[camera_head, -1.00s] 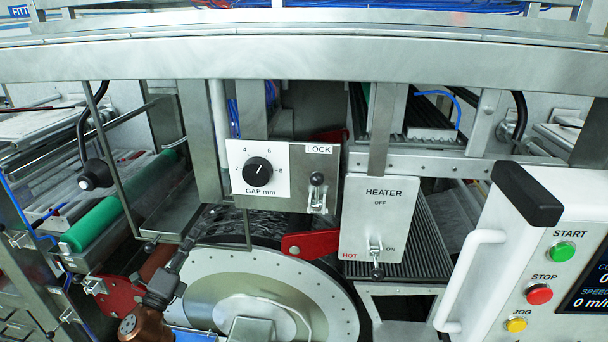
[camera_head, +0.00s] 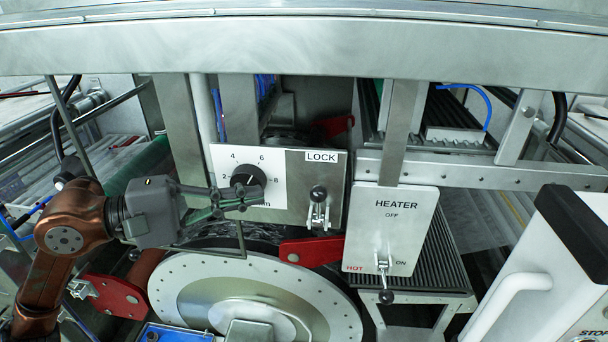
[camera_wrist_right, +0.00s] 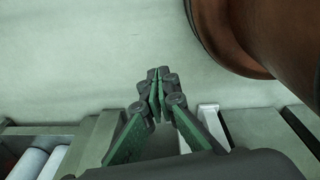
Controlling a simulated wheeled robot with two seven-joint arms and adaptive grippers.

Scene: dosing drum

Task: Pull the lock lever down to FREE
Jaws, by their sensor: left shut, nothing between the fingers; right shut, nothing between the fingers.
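The lock lever (camera_head: 318,198) has a black ball knob on a short metal stem. It stands knob-up on the metal panel under the white LOCK label (camera_head: 322,156). My left gripper (camera_head: 258,197) is shut and empty. It is left of the lever, apart from it in the picture, in front of the gap plate and covering part of its lettering. My right gripper (camera_wrist_right: 155,75) shows only in the right wrist view, shut and empty, over a pale surface; the lever is not seen there.
The black GAP knob (camera_head: 248,180) is just above my left fingers. The HEATER box (camera_head: 392,228) with its toggle (camera_head: 384,280) hangs right of the lever. A red bracket (camera_head: 310,251) and the drum (camera_head: 255,300) are below. A steel beam (camera_head: 300,55) crosses above.

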